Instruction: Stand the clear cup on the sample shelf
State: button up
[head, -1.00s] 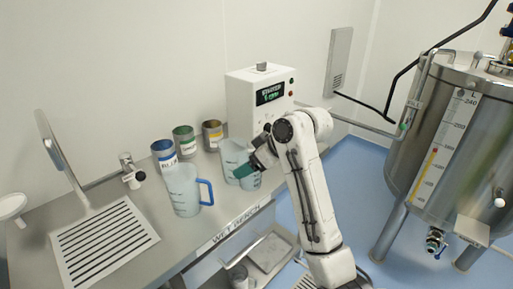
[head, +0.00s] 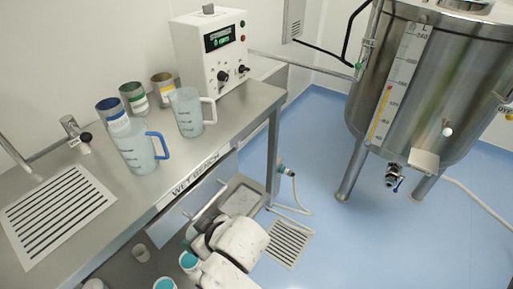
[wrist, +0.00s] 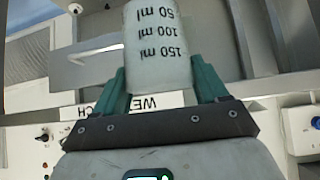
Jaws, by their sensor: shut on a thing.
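The clear cup (wrist: 158,42) is in the wrist view, with dark marks for 50, 100 and 150 ml printed upside down in the picture. My gripper (wrist: 158,72) is shut on it, one teal finger on each side. In the head view my white arm reaches low in front of the bench; the held cup and fingertips cannot be made out there. I cannot tell which surface is the sample shelf.
The wet bench (head: 85,165) holds a blue-handled jug (head: 138,150), a white-handled jug (head: 187,115), several labelled tins (head: 133,97) and a white control box (head: 205,50).

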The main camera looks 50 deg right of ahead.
aim_at(424, 159)
jog(key=z, duration=1.35)
jog(key=i+j+z, duration=0.1)
jog(key=i+z, duration=0.25)
jog(key=i+j+z, duration=0.15)
jog(key=z, duration=0.2)
jog(key=i+j+z, duration=0.2)
jog(key=z, duration=0.15)
jog(key=i+j, duration=0.15)
jog(key=j, duration=0.2)
